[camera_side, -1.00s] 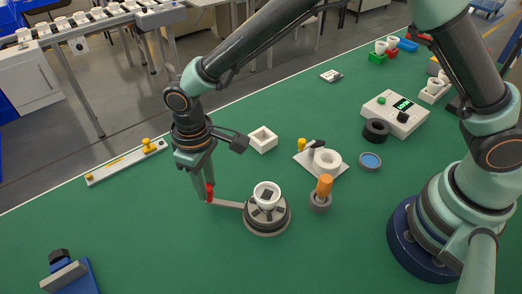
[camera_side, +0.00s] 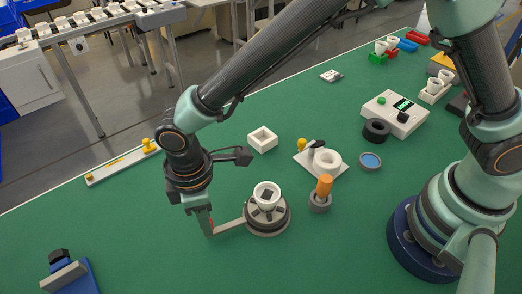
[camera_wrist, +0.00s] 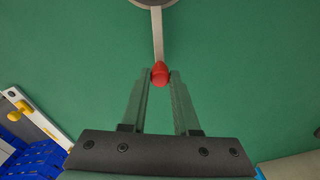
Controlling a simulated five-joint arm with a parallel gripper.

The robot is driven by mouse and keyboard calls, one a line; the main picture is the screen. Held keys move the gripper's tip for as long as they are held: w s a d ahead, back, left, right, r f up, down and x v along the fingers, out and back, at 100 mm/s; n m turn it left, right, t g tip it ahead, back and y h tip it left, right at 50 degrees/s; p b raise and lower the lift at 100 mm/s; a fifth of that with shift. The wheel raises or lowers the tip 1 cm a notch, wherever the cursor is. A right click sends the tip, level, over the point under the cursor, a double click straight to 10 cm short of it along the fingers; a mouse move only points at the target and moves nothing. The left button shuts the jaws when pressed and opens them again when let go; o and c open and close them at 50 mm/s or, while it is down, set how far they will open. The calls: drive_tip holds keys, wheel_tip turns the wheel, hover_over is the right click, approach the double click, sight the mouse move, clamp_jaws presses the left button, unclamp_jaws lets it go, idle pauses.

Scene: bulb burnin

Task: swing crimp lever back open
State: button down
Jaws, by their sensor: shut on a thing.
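The crimp lever (camera_side: 231,224) is a flat light-grey bar that sticks out to the left from a round grey crimp base (camera_side: 268,226). A white cup-shaped part (camera_side: 267,190) sits on top of the base. In the wrist view the lever (camera_wrist: 158,35) runs up to the base's edge (camera_wrist: 152,3), and its red knob (camera_wrist: 160,73) lies between my fingertips. My gripper (camera_wrist: 160,78) is shut on the red knob. In the side view my gripper (camera_side: 207,224) points down at the lever's outer end and mostly hides the knob.
An orange-handled tool (camera_side: 324,186) stands in a grey ring right of the base. Behind are a square white holder (camera_side: 262,140) and a white plate with a ring (camera_side: 326,161). A blue fixture (camera_side: 71,275) stands at front left. The green mat is clear around the lever.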

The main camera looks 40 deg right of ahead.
drive_tip(key=shift+s+a+r+n, duration=0.1)
drive_tip(key=shift+s+a+n, duration=0.1)
drive_tip(key=shift+s+n, duration=1.8)
drive_tip(key=shift+s, duration=0.2)
drive_tip(key=c, duration=0.7)
unclamp_jaws()
drive_tip(key=shift+o, duration=0.2)
wheel_tip(320, 180, up, 12)
